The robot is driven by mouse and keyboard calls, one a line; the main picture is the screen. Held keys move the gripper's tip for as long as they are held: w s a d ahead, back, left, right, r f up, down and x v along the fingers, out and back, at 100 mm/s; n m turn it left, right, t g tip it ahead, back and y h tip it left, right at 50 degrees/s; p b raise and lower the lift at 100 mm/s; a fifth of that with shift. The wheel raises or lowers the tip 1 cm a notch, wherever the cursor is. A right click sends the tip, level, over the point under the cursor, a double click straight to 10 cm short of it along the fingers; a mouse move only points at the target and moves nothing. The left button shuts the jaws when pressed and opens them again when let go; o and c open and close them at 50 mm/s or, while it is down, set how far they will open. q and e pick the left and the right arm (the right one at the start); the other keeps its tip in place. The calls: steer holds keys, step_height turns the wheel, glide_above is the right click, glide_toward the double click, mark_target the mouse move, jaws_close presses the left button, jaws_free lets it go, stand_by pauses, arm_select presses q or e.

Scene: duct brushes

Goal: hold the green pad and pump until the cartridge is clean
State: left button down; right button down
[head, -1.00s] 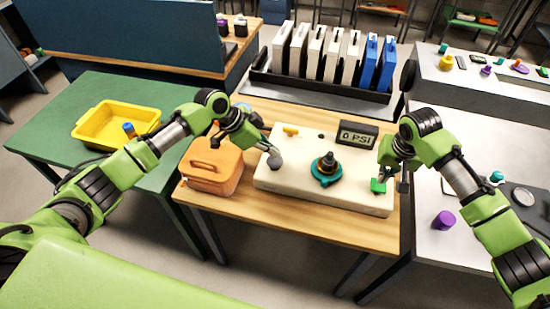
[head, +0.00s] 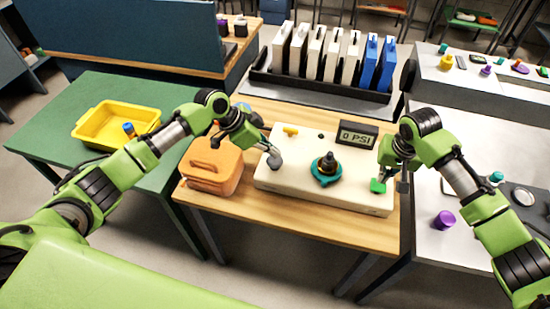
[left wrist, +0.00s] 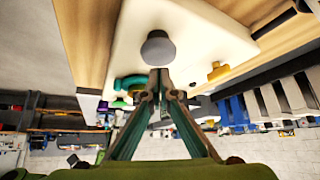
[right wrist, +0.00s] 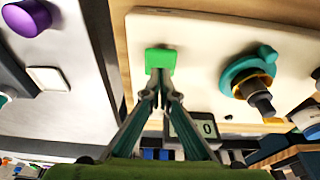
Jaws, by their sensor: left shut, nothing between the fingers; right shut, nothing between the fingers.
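The green pad (head: 378,186) is at the right end of the cream unit (head: 300,196). My right gripper (head: 382,176) is shut with its fingertips at the pad; it also shows in the right wrist view (right wrist: 157,76), where the tips overlap the pad's edge (right wrist: 160,59). The grey round knob (head: 275,161) is on the unit's left part. My left gripper (head: 269,148) is shut and empty beside it; contact is unclear. The knob shows ahead of the tips in the left wrist view (left wrist: 158,48). A dark cartridge (head: 328,160) stands upright in a teal ring (head: 325,180). The display (head: 357,135) reads 0 PSI.
An orange case (head: 210,168) stands left of the unit. A yellow tray (head: 105,122) is on the green table. A black rack (head: 320,88) of white and blue panels is behind. A purple cylinder (head: 444,219) is on the right table.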

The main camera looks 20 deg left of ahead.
mark_target(272, 160)
steer(key=shift+f, duration=0.1)
steer(key=shift+f, duration=1.2)
arm_select(q)
steer(key=shift+s+f, duration=0.1)
steer(key=shift+f, duration=1.45)
arm_select(e)
steer(key=shift+s, duration=0.1)
arm_select(q)
steer(key=shift+r, duration=1.15)
steer(key=shift+f, duration=0.15)
